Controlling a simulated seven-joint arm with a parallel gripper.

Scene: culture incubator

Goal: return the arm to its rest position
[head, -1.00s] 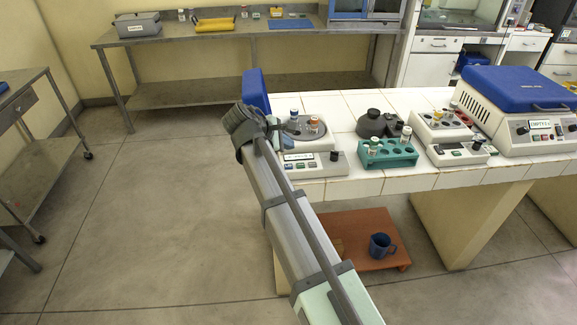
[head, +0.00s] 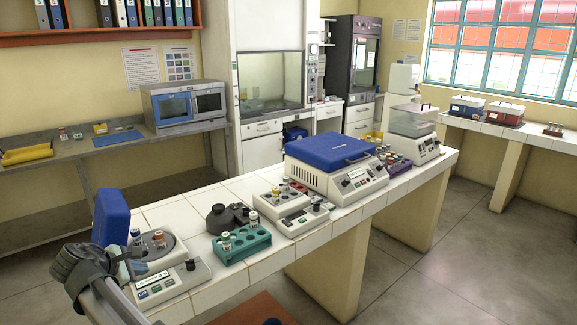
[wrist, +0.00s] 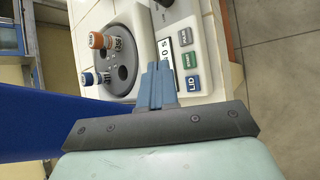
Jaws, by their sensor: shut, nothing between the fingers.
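My gripper (wrist: 158,85) shows in the wrist view with its blue-grey fingers together and nothing between them. In the head view my dark wrist is at the lower left, and the gripper (head: 130,262) is partly hidden at the near left end of the tiled bench. The fingers are in front of a small centrifuge (head: 178,283) whose blue lid (head: 110,216) stands open. An orange-capped vial (wrist: 97,40) and a blue-capped vial (wrist: 90,79) stand in its rotor. Whether the fingers touch the centrifuge cannot be told.
Along the tiled bench (head: 200,300) stand a teal tube rack (head: 240,246), a vial block device (head: 290,212) and a larger blue-lidded machine (head: 330,165). A steel table (head: 70,150) is behind. Open floor (head: 440,270) lies to the right.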

